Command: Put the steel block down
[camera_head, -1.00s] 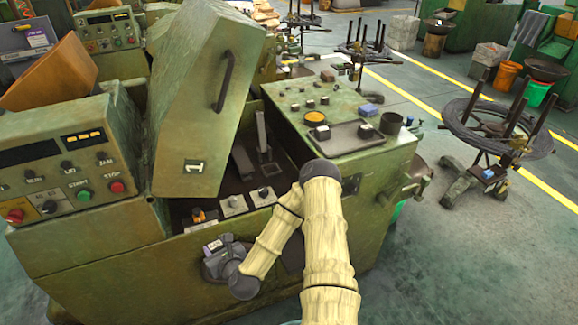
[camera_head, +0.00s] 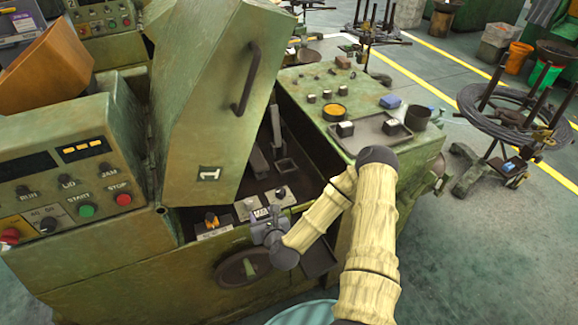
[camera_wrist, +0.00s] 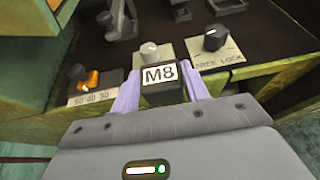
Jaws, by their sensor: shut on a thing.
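A dark steel block with a white "M8" label (camera_wrist: 160,82) is between the two pale purple fingers of my gripper (camera_wrist: 165,92) in the wrist view. My gripper is shut on it. In the head view my gripper (camera_head: 264,220) is at the front edge of the open machine's bay, and the block's label (camera_head: 260,212) shows just above it. The block is in front of a pale plate with a grey knob (camera_wrist: 149,51). Its underside is hidden, so I cannot tell whether it touches anything.
A knob plate (camera_wrist: 214,38) is to the right, and an orange-switch plate (camera_wrist: 90,82) to the left. The raised green lid (camera_head: 205,110) hangs over the bay's left. A shallow tray (camera_head: 370,136) on the machine top holds small labelled blocks. A handwheel (camera_head: 230,272) is below my gripper.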

